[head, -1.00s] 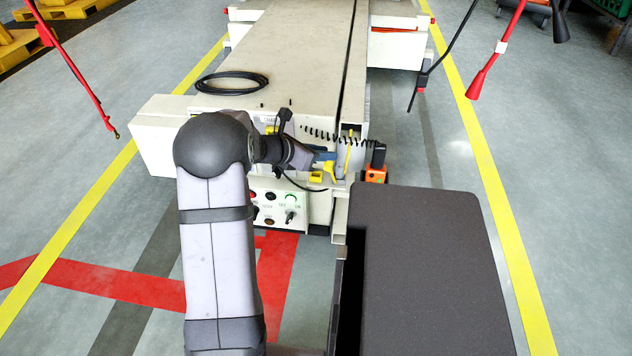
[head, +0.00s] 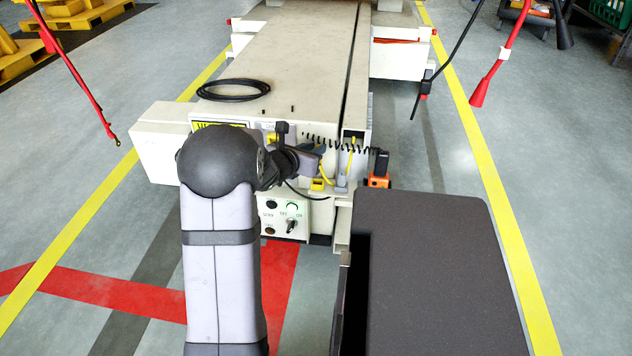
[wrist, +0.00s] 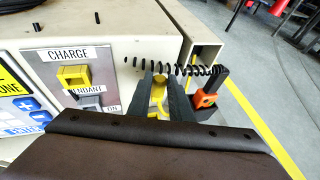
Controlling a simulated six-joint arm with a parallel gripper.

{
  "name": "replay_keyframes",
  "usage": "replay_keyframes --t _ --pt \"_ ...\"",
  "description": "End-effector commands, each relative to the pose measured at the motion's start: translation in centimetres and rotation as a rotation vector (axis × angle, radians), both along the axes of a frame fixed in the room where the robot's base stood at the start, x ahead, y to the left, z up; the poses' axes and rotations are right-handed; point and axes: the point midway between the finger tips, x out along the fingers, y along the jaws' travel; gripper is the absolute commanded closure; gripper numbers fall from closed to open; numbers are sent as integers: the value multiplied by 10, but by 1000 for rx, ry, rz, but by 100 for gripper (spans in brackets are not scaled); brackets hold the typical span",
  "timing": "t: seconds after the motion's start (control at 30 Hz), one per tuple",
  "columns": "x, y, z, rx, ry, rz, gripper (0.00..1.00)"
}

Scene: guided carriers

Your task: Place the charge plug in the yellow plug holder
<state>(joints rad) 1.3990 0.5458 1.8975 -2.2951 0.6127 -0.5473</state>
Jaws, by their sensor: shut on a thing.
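The yellow charge plug (wrist: 158,95) is between the two dark fingers of my gripper (wrist: 166,98) in the wrist view. My gripper is shut on it. In the head view my gripper (head: 315,152) is at the carrier's front end, with the plug (head: 326,174) pointing down below the fingers. The small yellow plug holder (head: 318,185) is on the front edge of the carrier, just below and left of the plug. They look apart, but the exact gap is unclear. The wrist view does not clearly show the holder; dark housing covers its lower part.
A grey holder (head: 341,186) stands right of the yellow one. A coiled black cord (head: 340,142) runs behind the gripper to an orange-and-black unit (head: 378,175). The CHARGE panel (wrist: 108,92) has a yellow socket (wrist: 73,76). A dark flat top (head: 435,270) fills the lower right.

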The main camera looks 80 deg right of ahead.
Motion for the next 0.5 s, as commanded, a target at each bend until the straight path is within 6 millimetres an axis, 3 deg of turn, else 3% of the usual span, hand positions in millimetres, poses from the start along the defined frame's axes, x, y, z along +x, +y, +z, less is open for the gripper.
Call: replay_keyframes --t 0.1,0.23,0.5 --pt "0 1 -25 4 1 0 100" --pt "0 0 -43 4 1 0 100" --pt "0 0 -52 -1 1 -1 100"
